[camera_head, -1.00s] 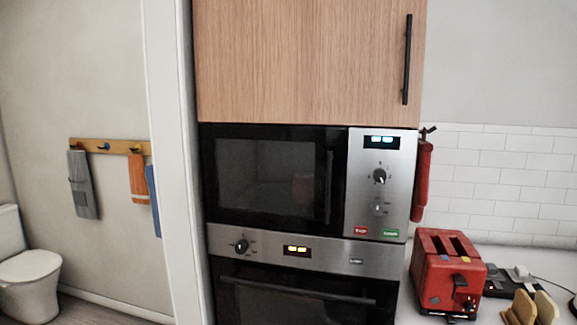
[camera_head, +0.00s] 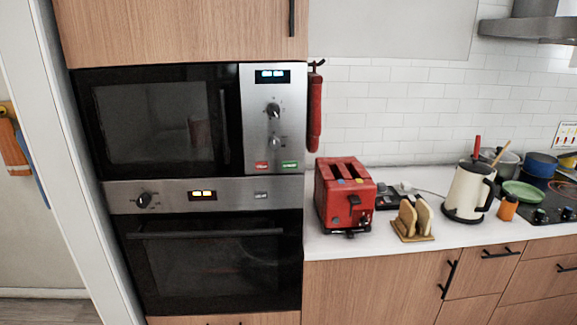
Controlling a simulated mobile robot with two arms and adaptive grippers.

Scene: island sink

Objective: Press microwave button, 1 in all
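The microwave (camera_head: 155,122) is built into the tall wooden unit at the left of the head view, above an oven. Its dark door looks closed. Its silver control panel (camera_head: 287,112) is on the right side, with a lit display at the top and two knobs below. At the panel's bottom are a small red button (camera_head: 262,167) on the left and a small green button (camera_head: 290,165) on the right. Their lettering is too small to read surely. Neither of my grippers shows in the view.
The oven (camera_head: 215,255) has a protruding handle below the microwave. A red toaster (camera_head: 345,195) stands on the white counter close to the right, with toast in a rack (camera_head: 413,220) and a kettle (camera_head: 467,192) beyond. A red extinguisher (camera_head: 315,110) hangs beside the panel.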

